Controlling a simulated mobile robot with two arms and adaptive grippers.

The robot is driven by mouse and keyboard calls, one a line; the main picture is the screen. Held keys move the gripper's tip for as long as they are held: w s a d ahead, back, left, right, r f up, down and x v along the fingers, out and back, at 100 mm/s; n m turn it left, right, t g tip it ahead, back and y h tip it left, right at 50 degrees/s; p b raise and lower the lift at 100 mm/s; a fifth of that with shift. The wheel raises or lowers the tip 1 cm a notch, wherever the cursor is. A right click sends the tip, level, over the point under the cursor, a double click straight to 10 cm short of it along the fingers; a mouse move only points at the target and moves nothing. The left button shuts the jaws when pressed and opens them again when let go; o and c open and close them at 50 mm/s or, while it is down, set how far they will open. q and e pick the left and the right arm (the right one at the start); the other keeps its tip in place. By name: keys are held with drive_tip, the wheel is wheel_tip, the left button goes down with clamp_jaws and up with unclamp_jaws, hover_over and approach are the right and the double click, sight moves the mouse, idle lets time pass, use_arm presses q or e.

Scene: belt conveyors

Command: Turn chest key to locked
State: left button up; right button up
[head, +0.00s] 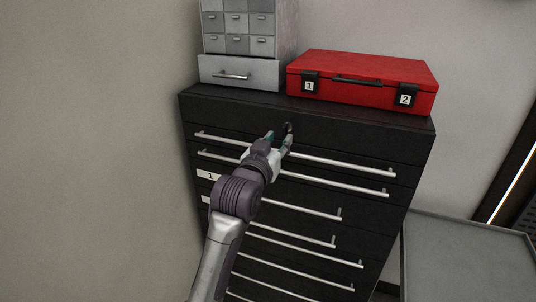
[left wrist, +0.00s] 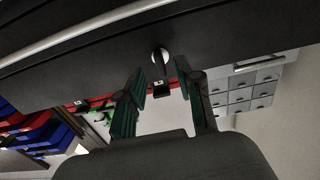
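The black tool chest (head: 310,118) stands against the wall, with several drawers with silver bar handles. Its small key (head: 288,127) sits at the lock on the plain top front panel, partly hidden by my gripper in the head view. In the left wrist view the key (left wrist: 160,56) shows as a silvery round piece just ahead of and between my fingertips. My left gripper (head: 279,138) is open at the lock; in the left wrist view its two fingers (left wrist: 162,74) are apart, with a clear gap. I cannot tell the key's turn exactly. My right gripper is out of view.
A red case (head: 360,68) with tags 1 and 2 lies on top of the chest. A grey small-drawer cabinet (head: 240,72) stands left of it. A grey table (head: 465,260) is at the right. Blue and red bins (left wrist: 30,130) show in the left wrist view.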

use_arm(q)
drive_tip(key=v, duration=0.7)
drive_tip(key=shift+s, duration=0.35)
